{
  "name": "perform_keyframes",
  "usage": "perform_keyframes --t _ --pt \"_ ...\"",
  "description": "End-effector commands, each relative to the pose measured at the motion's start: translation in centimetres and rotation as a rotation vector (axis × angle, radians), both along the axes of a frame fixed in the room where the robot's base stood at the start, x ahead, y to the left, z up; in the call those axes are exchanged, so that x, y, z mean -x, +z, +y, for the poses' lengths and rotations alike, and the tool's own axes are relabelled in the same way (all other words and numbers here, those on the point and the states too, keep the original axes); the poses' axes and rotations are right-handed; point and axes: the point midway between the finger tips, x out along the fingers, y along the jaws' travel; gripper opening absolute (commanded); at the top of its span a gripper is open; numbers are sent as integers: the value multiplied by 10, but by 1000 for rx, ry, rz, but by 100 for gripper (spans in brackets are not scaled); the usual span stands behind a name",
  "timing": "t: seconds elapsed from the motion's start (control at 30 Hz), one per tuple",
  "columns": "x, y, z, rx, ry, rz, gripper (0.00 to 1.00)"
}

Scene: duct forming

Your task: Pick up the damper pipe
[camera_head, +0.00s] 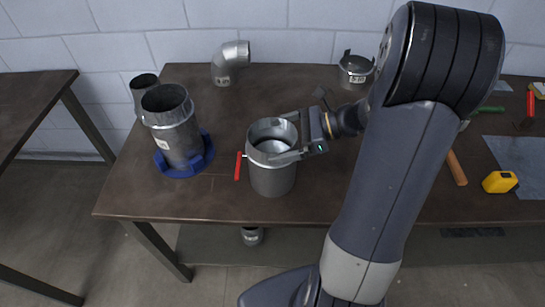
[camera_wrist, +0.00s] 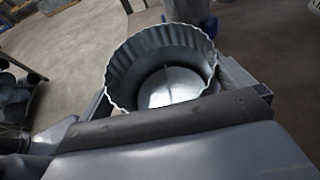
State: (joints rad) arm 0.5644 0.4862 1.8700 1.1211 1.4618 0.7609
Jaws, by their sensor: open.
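The damper pipe (camera_head: 272,180) is a grey metal cylinder with a red handle on its left side, standing upright on the brown table (camera_head: 222,200). A round damper plate shows inside it. My gripper (camera_head: 267,140) is open, with one finger along the far side of the pipe's upper part and one along the near side. In the wrist view the pipe's crimped rim (camera_wrist: 160,60) lies between the two fingers of my gripper (camera_wrist: 168,88). I cannot tell whether either finger touches the pipe.
A pipe (camera_head: 175,135) stands in a blue holder (camera_head: 185,168) to the left, with another pipe (camera_head: 143,88) behind it. An elbow (camera_head: 226,65) and a short collar (camera_head: 356,72) stand at the back. A yellow tape measure (camera_head: 499,182) lies at the right. The table's front left is clear.

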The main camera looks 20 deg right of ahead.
Motion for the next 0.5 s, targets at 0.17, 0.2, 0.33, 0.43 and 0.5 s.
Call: perform_keyframes --t 0.17,0.2,0.33,0.43,0.5 --pt "0 0 0 0 0 0 94" --pt "0 0 0 0 0 0 91" --pt "0 0 0 0 0 0 80" --pt "0 0 -1 0 0 -1 72" --pt "0 0 0 0 0 -1 66"
